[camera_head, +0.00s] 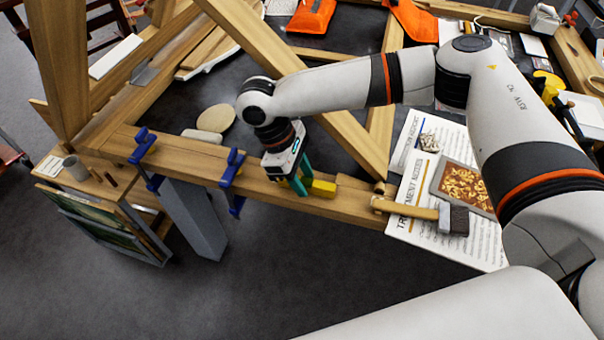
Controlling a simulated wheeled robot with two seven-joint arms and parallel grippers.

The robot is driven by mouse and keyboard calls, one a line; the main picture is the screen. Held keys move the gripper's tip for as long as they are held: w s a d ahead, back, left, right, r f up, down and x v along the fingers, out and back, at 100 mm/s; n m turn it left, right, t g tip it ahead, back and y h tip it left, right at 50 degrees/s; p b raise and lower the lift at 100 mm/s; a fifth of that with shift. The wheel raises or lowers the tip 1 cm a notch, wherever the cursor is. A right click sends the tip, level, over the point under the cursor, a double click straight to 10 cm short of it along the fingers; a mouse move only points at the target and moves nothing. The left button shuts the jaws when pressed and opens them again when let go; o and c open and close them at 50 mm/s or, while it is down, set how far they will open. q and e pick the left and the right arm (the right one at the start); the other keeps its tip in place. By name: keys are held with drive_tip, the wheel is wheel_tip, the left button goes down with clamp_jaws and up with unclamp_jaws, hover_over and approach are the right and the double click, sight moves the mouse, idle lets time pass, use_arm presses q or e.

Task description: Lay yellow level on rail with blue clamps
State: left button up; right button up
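The wooden rail (190,158) runs across the middle of the view. Two blue clamps are on it, one near its left end (143,147) and one nearer the middle (232,167). The yellow level (323,188) lies on or just above the rail, right of the clamps; its left part is hidden behind my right gripper. My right gripper (300,184) points down at the level with teal fingers beside or around it. I cannot tell whether the fingers are shut on it. My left gripper is not in view.
A mallet (415,209) lies at the rail's right end, over printed sheets (480,240) with a tray of gold pieces (466,186). Diagonal wooden beams (290,60) rise behind the rail. A grey post (197,215) stands below it. Orange pouches (311,15) lie at the back.

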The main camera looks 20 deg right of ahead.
drive_tip(key=shift+a+r, duration=0.1)
drive_tip(key=shift+r, duration=0.2)
drive_tip(key=b+v, duration=0.1)
drive_tip(key=v, duration=1)
drive_tip(key=shift+r, duration=0.35)
drive_tip(key=shift+f, duration=0.1)
